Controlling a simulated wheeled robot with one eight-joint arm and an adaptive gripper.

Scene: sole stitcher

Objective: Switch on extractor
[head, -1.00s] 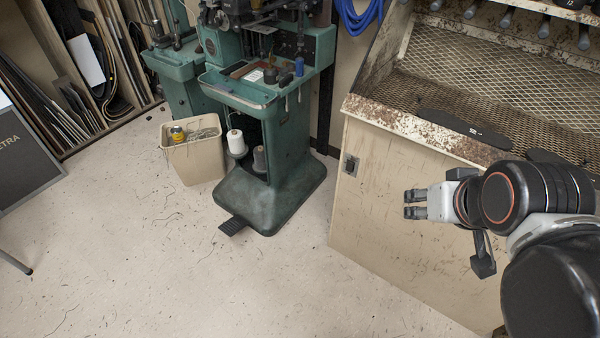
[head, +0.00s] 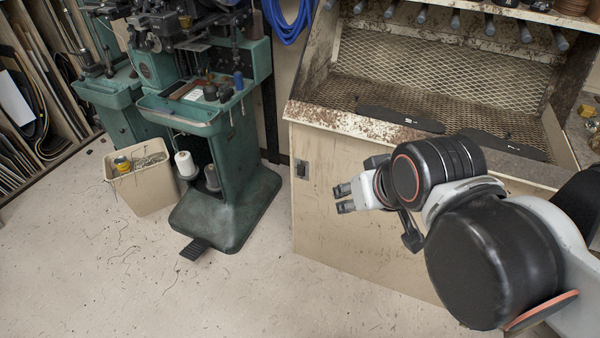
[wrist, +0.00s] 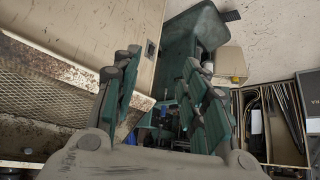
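The extractor is a beige bench cabinet (head: 330,245) with a mesh-lined hood (head: 440,65) on top. A small dark switch box (head: 301,169) sits on its front panel near the upper left corner; it also shows in the wrist view (wrist: 151,49). The switch's position is too small to tell. My gripper (head: 343,198) is in front of the panel, to the right of the switch and a little lower, apart from it. In the wrist view my gripper (wrist: 160,90) has its fingers spread with nothing between them.
A green stitching machine (head: 225,150) stands left of the cabinet, with a foot pedal (head: 194,249) on the floor. A beige bin (head: 143,182) stands beside it. Dark soles (head: 400,118) lie on the bench. The floor in front is clear.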

